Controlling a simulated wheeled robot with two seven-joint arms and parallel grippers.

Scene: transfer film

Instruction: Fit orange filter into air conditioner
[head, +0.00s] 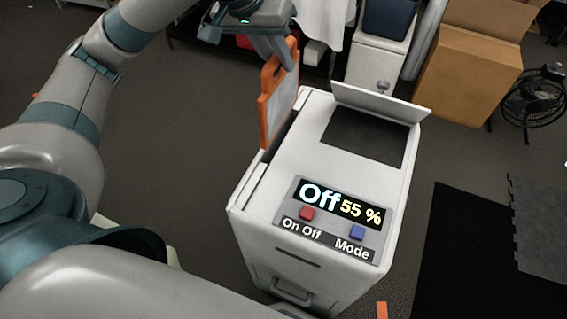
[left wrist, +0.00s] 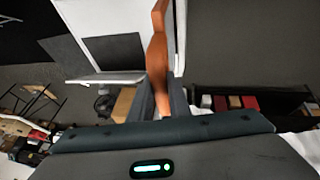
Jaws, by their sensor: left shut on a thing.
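The orange filter (head: 264,122) is an upright panel with an orange frame and a pale face. My left gripper (head: 272,48) is shut on its top handle. The filter also shows edge-on between the fingers in the left wrist view (left wrist: 158,58). The white air conditioner (head: 335,160) stands in the middle of the head view. A long narrow slot (head: 268,160) runs along the left side of its top. The filter is at the far left edge of the unit, beside the slot's far part; I cannot tell whether its lower edge is inside. My right gripper is out of view.
A raised white flap (head: 380,101) stands at the back of the unit's top, behind a dark panel. A cardboard box (head: 460,75), a black fan (head: 532,100) and a white bin (head: 375,62) stand behind. Dark mats (head: 470,250) lie on the floor at right.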

